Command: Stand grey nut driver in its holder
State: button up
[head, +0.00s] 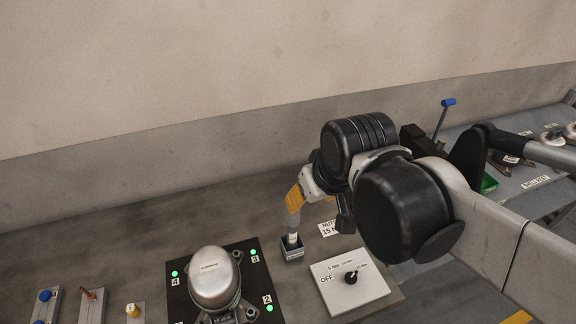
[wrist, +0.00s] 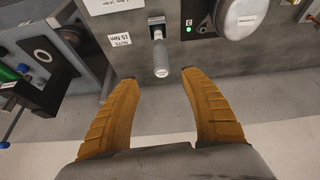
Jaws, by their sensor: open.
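The grey nut driver (head: 292,238) stands in its dark square holder (head: 292,253) on the bench, below my gripper's fingertips. In the wrist view the driver (wrist: 160,58) shows as a grey cylinder, with its holder (wrist: 156,21) around its far end. My gripper (head: 294,208) has orange fingers and is over the driver. In the wrist view my gripper (wrist: 146,72) is open, its two fingers spread to either side of the driver and apart from it. The driver's lower end is hidden inside the holder.
A silver compressor (head: 212,277) stands on a dark plate with green lights, left of the holder. A switch panel (head: 348,281) is at right. A NUTS 15 Nm label (wrist: 120,40) lies beside the holder. A blue-handled tool (head: 447,103) stands at the far right.

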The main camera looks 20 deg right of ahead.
jog(key=shift+s+f+m+t, duration=0.2)
jog(key=shift+s+t, duration=0.25)
jog(key=shift+s, duration=0.2)
jog(key=shift+s+f+m+t, duration=0.1)
jog(key=shift+s+m+t, duration=0.1)
jog(key=shift+s+t, duration=0.35)
